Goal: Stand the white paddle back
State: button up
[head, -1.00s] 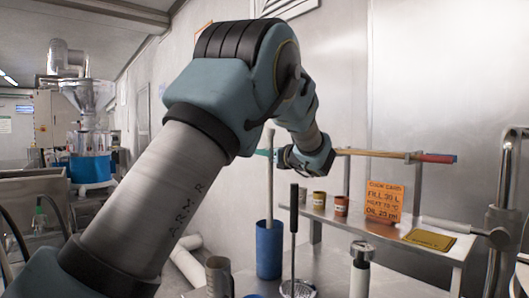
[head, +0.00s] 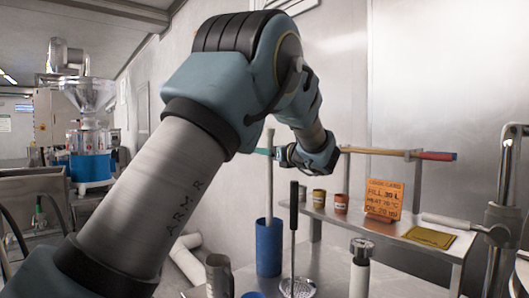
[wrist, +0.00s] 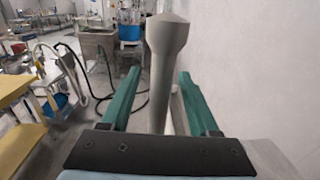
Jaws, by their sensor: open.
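The white paddle (head: 269,190) stands nearly upright with its lower end inside a blue cylindrical holder (head: 269,248) in the head view. Its pale shaft and wider knobbed top (wrist: 166,45) show large in the wrist view. My gripper (head: 265,152) is beside the upper part of the shaft in the head view, with a green finger showing near it. In the wrist view my gripper (wrist: 160,76) is open, with one green finger on each side of the shaft and gaps on both sides. The paddle's lower end is hidden in the holder.
A steel shelf at the right holds small cups (head: 341,203), an orange card (head: 384,200) and a yellow pad (head: 430,237). A rail with a red-ended stick (head: 437,156) runs above it. A black-handled skimmer (head: 294,215) and a metal cylinder (head: 218,275) stand near the holder.

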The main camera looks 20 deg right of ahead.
jog(key=s+d+b, duration=0.1)
jog(key=s+d, duration=0.1)
jog(key=s, duration=0.7)
jog(key=shift+s+b, duration=0.2)
jog(key=shift+b, duration=0.2)
